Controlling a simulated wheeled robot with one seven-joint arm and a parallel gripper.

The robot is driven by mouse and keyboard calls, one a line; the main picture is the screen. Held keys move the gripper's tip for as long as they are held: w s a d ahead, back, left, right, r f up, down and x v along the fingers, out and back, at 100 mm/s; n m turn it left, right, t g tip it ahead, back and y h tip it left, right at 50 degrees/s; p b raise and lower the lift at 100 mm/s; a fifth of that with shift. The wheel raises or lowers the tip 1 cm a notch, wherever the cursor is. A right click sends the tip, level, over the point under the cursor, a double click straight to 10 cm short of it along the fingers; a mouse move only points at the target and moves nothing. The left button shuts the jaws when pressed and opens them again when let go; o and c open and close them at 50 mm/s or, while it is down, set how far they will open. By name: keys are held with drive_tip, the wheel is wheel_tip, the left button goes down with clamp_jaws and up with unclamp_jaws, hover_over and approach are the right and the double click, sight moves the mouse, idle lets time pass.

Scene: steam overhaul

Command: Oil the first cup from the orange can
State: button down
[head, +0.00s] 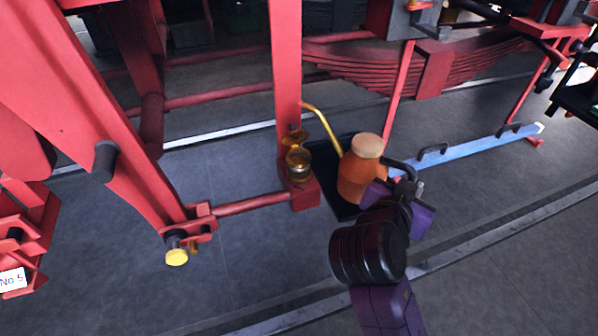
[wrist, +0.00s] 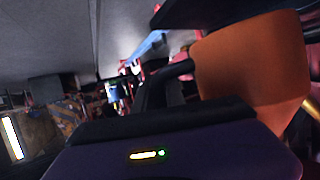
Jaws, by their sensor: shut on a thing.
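The orange can (head: 358,178) has a tan lid and a long thin brass spout that rises to the upper left. My gripper (head: 405,185) is shut at the can's black handle, on its right side. The can looks upright or nearly so. In the wrist view the orange can (wrist: 252,66) fills the upper right, with the dark handle beside it. A brass cup (head: 299,165) with its lid tipped open sits on a red block at the foot of a red post, left of the can. The spout tip is above the cup, a little to its right.
A black tray (head: 343,207) lies under or behind the can. A blue bar with black handles (head: 470,152) lies at right. A red rod (head: 252,204) joins the post to a slanted red beam (head: 100,100) with a yellow-capped end (head: 177,257). The grey floor in front is clear.

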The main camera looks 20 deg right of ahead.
drive_tip(key=shift+r, duration=0.15)
drive_tip(key=s+r+p, duration=0.2)
drive_tip(key=s, duration=0.8)
idle(0.4)
idle(0.5)
